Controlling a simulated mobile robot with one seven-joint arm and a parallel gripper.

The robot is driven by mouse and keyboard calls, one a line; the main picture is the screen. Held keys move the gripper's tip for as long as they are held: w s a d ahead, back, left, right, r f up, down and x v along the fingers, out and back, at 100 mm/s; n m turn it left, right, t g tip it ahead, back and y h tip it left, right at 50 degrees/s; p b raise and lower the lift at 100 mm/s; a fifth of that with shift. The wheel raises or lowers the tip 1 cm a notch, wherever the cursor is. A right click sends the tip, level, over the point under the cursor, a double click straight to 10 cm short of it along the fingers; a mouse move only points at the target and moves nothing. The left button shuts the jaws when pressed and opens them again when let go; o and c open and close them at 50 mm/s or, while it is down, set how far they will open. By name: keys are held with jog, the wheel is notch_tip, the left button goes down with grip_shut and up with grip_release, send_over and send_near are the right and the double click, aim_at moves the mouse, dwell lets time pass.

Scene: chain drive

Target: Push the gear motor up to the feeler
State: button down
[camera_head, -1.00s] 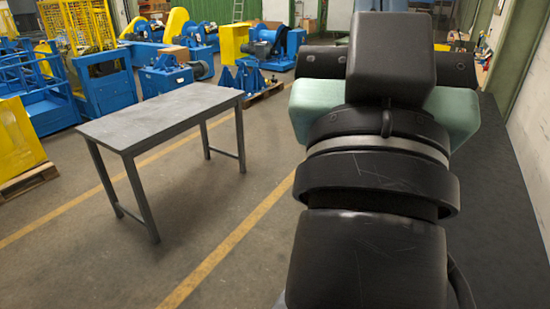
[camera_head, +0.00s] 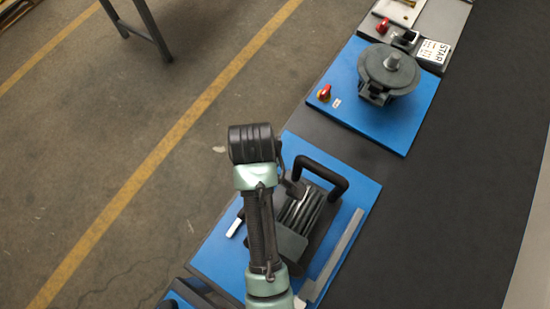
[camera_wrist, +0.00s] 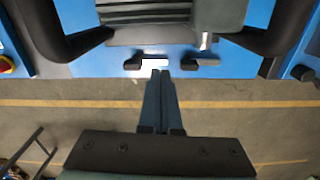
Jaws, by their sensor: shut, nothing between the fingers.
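The gear motor (camera_head: 300,212) is a dark grey, finned block with a black looped handle, sitting on a blue plate (camera_head: 214,262). My arm covers part of its left side in the head view. In the wrist view the finned motor (camera_wrist: 150,12) is cut off by the top edge. My gripper (camera_wrist: 160,74) shows there with its two narrow fingers together and nothing between them. The fingertips appear just below the plate's front edge, near a white label (camera_wrist: 155,64); I cannot tell whether they touch anything. I cannot make out the feeler with certainty.
A grey rail (camera_head: 335,255) lies on the blue plate right of the motor. Another blue plate (camera_head: 400,128) farther back carries a round grey unit (camera_head: 388,70) and a red knob (camera_head: 324,92). Open floor lies left of the bench.

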aim_at(297, 217)
notch_tip(297, 217, down, 7)
jog(key=shift+f+p, duration=0.1)
jog(key=shift+p, duration=0.25)
jog(key=shift+s+d+f+p, duration=0.2)
jog(key=shift+d+p, duration=0.05)
jog(key=shift+p, duration=0.1)
jog(key=shift+s+d+p, duration=0.6)
jog(key=shift+s+d, duration=0.15)
jog(key=shift+d, duration=0.15)
jog(key=shift+s+d+f, duration=0.1)
jog(key=shift+s+d, duration=0.2)
jog(key=shift+d, duration=0.1)
jog(key=shift+s+d+p, duration=0.4)
jog(key=shift+s+p, duration=0.05)
jog(key=shift+p, duration=0.2)
jog(key=shift+s+d, duration=0.25)
jog(key=shift+d, duration=0.05)
jog(key=shift+s+d, duration=0.1)
